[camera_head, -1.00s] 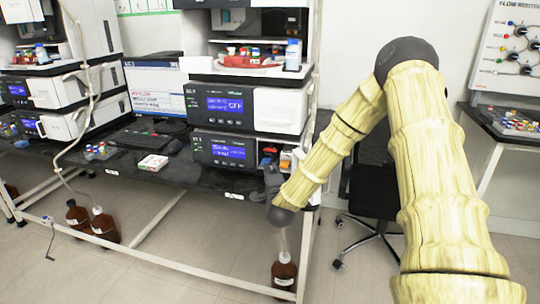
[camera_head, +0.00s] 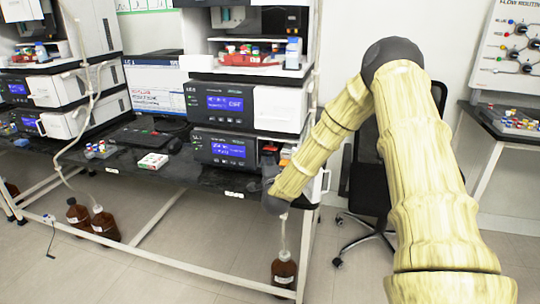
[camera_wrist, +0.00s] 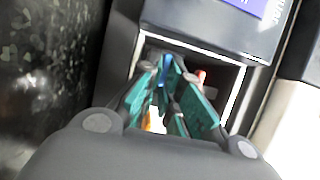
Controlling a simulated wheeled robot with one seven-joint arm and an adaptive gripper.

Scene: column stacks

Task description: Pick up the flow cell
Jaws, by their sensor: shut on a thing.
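My gripper (camera_wrist: 168,85) reaches into the open lit compartment (camera_wrist: 237,88) of the lower instrument module. Its teal fingers are closed around a small blue piece (camera_wrist: 164,70), which I take to be the flow cell. Only a sliver of it shows between the fingers. In the head view my gripper (camera_head: 270,172) is at the opening in the module's lower right front, partly hidden by my forearm. The flow cell cannot be made out there.
A reddish-orange item (camera_wrist: 200,77) is inside the compartment beside the fingers. The compartment walls are close around my fingers. The black bench (camera_head: 205,180) runs left, with a small white box (camera_head: 152,161) on it. A brown bottle (camera_head: 284,270) stands on the floor below.

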